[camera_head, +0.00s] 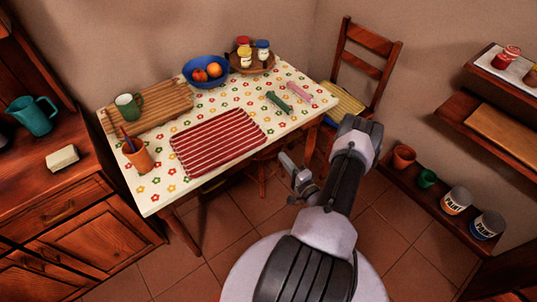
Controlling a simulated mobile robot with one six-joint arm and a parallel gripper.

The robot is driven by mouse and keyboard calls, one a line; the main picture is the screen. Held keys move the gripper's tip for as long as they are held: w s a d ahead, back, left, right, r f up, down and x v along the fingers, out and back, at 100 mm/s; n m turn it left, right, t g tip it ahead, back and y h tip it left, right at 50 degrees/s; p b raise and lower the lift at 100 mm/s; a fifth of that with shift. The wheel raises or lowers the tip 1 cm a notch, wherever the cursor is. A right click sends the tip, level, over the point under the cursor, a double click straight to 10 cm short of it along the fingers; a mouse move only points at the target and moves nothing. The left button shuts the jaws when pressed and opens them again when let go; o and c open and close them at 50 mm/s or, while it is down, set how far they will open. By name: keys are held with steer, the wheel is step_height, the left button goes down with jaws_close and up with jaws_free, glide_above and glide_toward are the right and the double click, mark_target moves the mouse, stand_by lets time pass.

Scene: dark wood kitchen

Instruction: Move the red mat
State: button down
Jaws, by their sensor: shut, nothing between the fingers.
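The red mat (217,141) with pale stripes lies flat on the table near its front edge, on a white cloth with a flower pattern. Nothing stands on it. My gripper (285,159) is shut and empty. In the picture it is to the right of the mat and lower, past the table's front edge and apart from the mat. My arm reaches up from the bottom of the view.
On the table (160,194) are a terracotta cup (138,156), a wooden board (160,108) with a green mug (128,107), a blue fruit bowl (205,72), a round tray (250,66) with jars, and green (278,102) and pink (299,93) items. A chair (365,65) stands behind right.

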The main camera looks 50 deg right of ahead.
mark_target(260, 145)
steer(key=w+b, duration=0.2)
steer(key=w, duration=0.5)
steer(key=shift+a, duration=0.15)
steer(key=shift+w+a, duration=0.1)
steer(key=shift+w, duration=0.15)
steer(key=shift+w+a+r, duration=0.1)
steer(key=shift+w+a, duration=0.4)
steer(key=shift+w, duration=0.4)
steer(key=shift+s+r, duration=0.1)
